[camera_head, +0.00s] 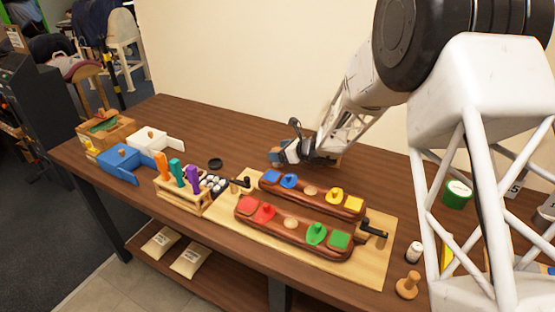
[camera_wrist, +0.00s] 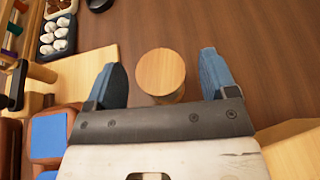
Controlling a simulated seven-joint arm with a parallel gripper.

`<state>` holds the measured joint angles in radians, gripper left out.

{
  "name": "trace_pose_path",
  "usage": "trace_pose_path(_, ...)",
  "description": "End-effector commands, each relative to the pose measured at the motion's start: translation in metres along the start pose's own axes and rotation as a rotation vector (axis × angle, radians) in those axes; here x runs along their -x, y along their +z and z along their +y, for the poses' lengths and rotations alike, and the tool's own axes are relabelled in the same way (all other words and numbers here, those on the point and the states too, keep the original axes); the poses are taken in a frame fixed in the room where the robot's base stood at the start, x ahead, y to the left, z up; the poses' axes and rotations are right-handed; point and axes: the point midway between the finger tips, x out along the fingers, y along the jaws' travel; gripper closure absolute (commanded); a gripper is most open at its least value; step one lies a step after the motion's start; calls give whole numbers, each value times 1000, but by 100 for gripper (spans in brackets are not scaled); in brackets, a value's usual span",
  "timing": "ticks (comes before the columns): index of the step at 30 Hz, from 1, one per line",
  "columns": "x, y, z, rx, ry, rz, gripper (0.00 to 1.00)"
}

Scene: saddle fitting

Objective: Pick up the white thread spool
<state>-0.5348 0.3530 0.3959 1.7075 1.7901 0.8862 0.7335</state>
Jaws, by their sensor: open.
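My gripper (camera_head: 284,142) is over the back of the table, beyond the long wooden racks. In the wrist view my gripper (camera_wrist: 168,75) is open, with one blue finger on each side of a round, wooden-topped piece (camera_wrist: 160,70). The fingers look apart from it. Only its flat tan top and a little of its side show, so I cannot tell whether it is the white thread spool. A small white cylinder with a dark top (camera_head: 413,252) stands at the front right in the head view; I cannot tell whether it is a spool.
Two long dark-red racks with coloured pieces (camera_head: 292,227) lie on a light board (camera_head: 375,265). A tool stand (camera_head: 183,197), a blue box (camera_head: 121,160) and a white box (camera_head: 150,140) are on the left. A wooden knob (camera_head: 408,285) and a green can (camera_head: 457,194) are on the right.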

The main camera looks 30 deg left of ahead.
Motion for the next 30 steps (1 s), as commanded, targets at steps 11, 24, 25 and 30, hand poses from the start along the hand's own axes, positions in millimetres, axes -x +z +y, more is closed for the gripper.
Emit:
trace_pose_path(11,-15,1,0,1,-1,0,21)
trace_pose_path(24,-14,1,0,1,-1,0,26)
trace_pose_path(25,-14,1,0,1,-1,0,31)
trace_pose_path(30,-14,1,0,1,-1,0,57)
